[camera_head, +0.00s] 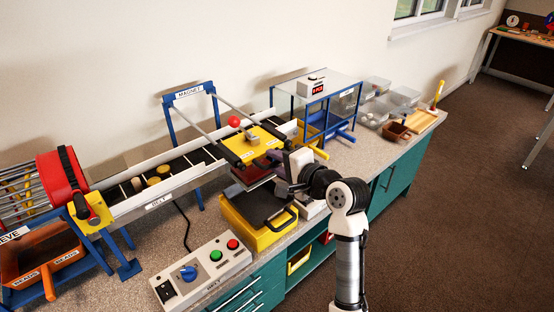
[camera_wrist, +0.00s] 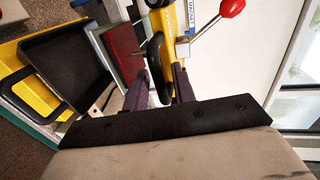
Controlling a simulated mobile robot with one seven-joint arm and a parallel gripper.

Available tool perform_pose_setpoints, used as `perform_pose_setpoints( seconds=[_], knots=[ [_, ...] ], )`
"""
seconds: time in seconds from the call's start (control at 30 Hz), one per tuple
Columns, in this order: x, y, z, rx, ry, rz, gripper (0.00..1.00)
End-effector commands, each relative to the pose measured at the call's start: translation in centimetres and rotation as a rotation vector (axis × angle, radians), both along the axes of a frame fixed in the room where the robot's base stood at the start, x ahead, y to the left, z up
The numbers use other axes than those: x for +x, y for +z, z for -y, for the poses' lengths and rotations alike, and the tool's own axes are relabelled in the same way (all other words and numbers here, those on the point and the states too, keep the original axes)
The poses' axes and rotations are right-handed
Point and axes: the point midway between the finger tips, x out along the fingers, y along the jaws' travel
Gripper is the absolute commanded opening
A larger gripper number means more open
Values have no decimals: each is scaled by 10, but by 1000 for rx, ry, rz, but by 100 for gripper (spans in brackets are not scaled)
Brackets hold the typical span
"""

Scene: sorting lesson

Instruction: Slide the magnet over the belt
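The magnet is a yellow carriage (camera_head: 250,143) with a red ball knob (camera_head: 234,121) and a red-brown block (camera_head: 250,174) beneath. It sits at the near end of two rails, in front of the belt (camera_head: 178,165) and above a yellow bin (camera_head: 254,235) with a black tray. My gripper (camera_head: 282,171) is at the carriage's near side. The exact contact is partly hidden. Small round pieces (camera_head: 153,181) lie on the belt.
A control box (camera_head: 203,270) with a blue knob and green and red buttons stands at the front. A red drum (camera_head: 62,177) and sieve stand at the left. A blue frame (camera_head: 169,122) holds the rails' far end. Clear bins (camera_head: 372,114) stand at the right.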

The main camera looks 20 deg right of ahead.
Motion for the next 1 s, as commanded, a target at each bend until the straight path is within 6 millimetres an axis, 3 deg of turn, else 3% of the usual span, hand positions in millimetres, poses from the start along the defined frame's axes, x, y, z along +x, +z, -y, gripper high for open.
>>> perform_pose_setpoints(
  seconds=[0.2, 0.4, 0.77, 1.0],
  knots=[
    [0, 0, 0, 0, 0, 0, 26],
    [0, 0, 0, 0, 0, 0, 0],
    [1, 0, 0, 1, 1, 0, 0],
    [12, 2, -4, 4, 2, 0, 0]
  ],
)
